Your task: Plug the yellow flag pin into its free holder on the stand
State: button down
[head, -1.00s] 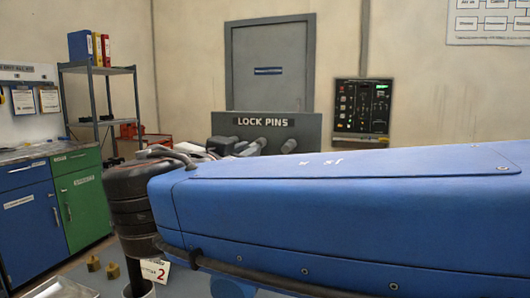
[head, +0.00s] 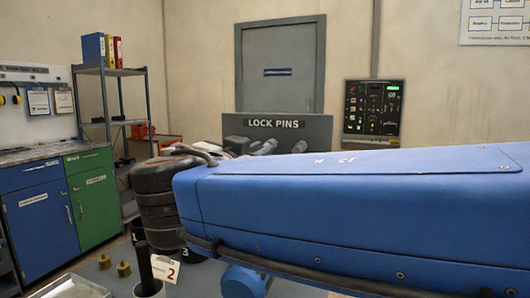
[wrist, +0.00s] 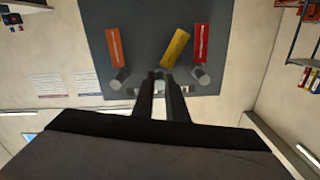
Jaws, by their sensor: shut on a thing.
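The yellow flag pin (wrist: 177,47) shows in the wrist view as a tilted yellow tag just beyond the fingertips. My gripper (wrist: 160,77) is shut on it, in front of the grey stand. An orange flag pin (wrist: 114,47) and a red flag pin (wrist: 201,43) are at either side, each next to a grey cylindrical holder. The yellow pin's shaft and its free holder are hidden or too small to tell. In the head view the stand (head: 317,130), labelled LOCK PINS, is partly visible; my blue arm hides the gripper and the flags.
A control panel (head: 374,108) is on the wall to the right of the stand, and a grey door (head: 280,65) is behind it. A shelf rack (head: 110,72) and blue and green cabinets (head: 92,190) are at the left. Small brass pieces (head: 123,268) lie at the lower left.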

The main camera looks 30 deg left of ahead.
jog(key=shift+w, duration=0.5)
jog(key=c, duration=1.7)
grip_release()
jog(key=shift+s, duration=0.1)
jog(key=s, duration=0.5)
jog(key=s+d, duration=0.1)
jog(key=s, duration=0.5)
jog(key=s+d, duration=0.1)
jog(key=s, duration=0.5)
jog(key=shift+s, duration=0.1)
